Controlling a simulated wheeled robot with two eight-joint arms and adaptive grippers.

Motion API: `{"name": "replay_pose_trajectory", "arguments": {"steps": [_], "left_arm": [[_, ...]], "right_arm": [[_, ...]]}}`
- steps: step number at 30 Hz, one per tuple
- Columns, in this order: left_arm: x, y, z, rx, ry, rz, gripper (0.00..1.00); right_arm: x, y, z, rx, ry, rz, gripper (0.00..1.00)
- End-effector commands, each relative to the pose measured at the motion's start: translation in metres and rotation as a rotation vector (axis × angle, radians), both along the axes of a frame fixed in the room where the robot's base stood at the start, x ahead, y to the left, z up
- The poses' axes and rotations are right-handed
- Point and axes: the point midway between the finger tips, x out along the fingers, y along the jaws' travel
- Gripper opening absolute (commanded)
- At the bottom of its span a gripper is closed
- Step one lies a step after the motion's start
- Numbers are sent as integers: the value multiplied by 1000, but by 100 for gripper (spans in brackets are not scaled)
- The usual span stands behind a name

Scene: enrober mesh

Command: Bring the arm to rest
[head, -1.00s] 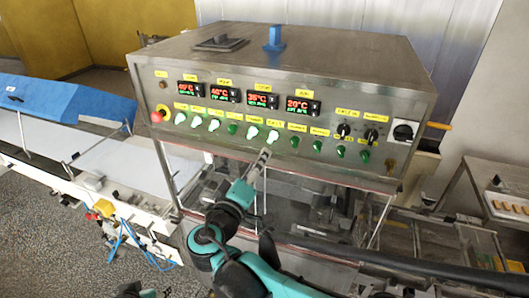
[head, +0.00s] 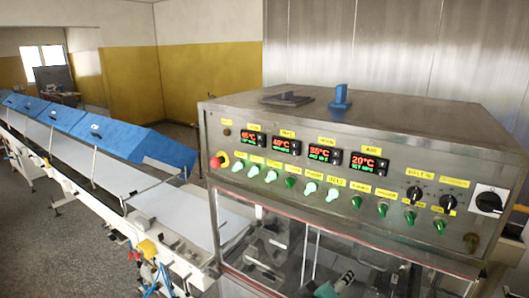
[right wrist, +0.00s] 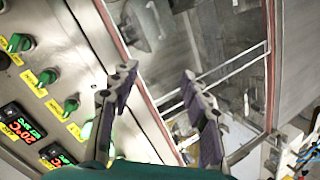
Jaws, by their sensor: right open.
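The steel enrober cabinet (head: 330,125) has a control panel with red temperature displays (head: 320,153), lit and unlit green switches and yellow labels. My right gripper (right wrist: 158,80) is open in the right wrist view, with empty space between its two dark-padded fingers. It is close in front of the panel and the clear window below it. In the head view, only a small teal and grey part of my arm shows at the bottom edge, in front of the window; its fingers cannot be made out there. My left gripper is not in view.
A red emergency button (head: 217,161) and a black rotary switch (head: 489,203) stick out from the panel. A long white conveyor (head: 105,173) with blue covers (head: 120,135) runs off to the left. The grey floor (head: 60,235) shows at lower left.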

Motion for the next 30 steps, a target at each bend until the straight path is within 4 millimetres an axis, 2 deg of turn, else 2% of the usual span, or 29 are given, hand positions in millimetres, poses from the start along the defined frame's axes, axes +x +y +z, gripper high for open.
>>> {"name": "replay_pose_trajectory", "arguments": {"steps": [1, 3, 6, 9, 12, 15, 18, 21, 30], "left_arm": [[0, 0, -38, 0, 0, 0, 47], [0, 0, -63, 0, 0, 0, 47], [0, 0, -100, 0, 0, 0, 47], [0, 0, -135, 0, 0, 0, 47], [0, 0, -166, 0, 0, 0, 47], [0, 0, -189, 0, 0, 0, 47], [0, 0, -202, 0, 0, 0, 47], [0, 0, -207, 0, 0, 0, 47], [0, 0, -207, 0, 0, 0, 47]], "right_arm": [[-13, -15, -54, 65, 51, -19, 47], [-31, -26, -104, 169, 121, -31, 47], [-58, -32, -169, 325, 196, -42, 47], [-82, -30, -228, 488, 244, -44, 47], [-102, -21, -274, 641, 262, -40, 47], [-114, -11, -304, 766, 258, -33, 47], [-120, -4, -320, 851, 247, -26, 47], [-123, 1, -326, 896, 238, -21, 47], [-124, 2, -327, 906, 237, -20, 47]]}}
